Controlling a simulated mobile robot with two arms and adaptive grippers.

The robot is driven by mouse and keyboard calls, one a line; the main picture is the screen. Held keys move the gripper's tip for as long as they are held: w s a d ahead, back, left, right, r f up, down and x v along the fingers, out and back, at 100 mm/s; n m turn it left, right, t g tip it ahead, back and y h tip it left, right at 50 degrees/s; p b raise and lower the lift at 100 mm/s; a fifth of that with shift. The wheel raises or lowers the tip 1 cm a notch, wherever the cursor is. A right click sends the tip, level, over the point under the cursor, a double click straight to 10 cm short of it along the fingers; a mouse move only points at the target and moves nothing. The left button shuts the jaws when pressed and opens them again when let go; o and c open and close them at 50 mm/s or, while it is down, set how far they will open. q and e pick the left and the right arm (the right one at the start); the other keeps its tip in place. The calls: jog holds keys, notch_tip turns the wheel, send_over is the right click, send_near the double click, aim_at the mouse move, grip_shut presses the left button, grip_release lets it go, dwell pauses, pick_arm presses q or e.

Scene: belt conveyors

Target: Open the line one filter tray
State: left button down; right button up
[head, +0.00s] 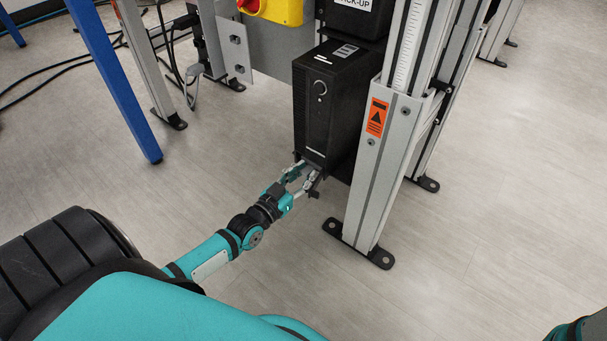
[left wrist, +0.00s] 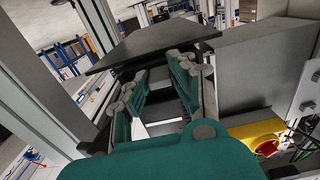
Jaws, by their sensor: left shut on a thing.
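A tall black box-shaped unit (head: 318,105) stands upright beside the grey frame post. Its front has a round button and a pale mark low down. My left gripper (head: 305,173) is at the bottom front edge of this unit, its fingers on either side of a dark part there, which I take for the filter tray. The tray's shape is mostly hidden by the fingers. In the left wrist view, the teal finger pads (left wrist: 160,95) reach toward a flat black panel (left wrist: 150,45). My right gripper is not in view.
The grey post (head: 385,150) with an orange warning label and a bolted foot stands just right of the unit. A yellow box with a red knob (head: 272,10) is behind. A blue leg (head: 118,80) and cables are at left. Floor in front is clear.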

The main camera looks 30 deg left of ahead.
pick_arm(q)
jog(key=shift+s, duration=0.1)
jog(key=s+p, duration=0.5)
jog(key=s, duration=0.1)
jog(key=shift+s+a, duration=0.25)
jog(key=shift+s, duration=0.1)
jog(key=c, duration=1.1)
grip_release()
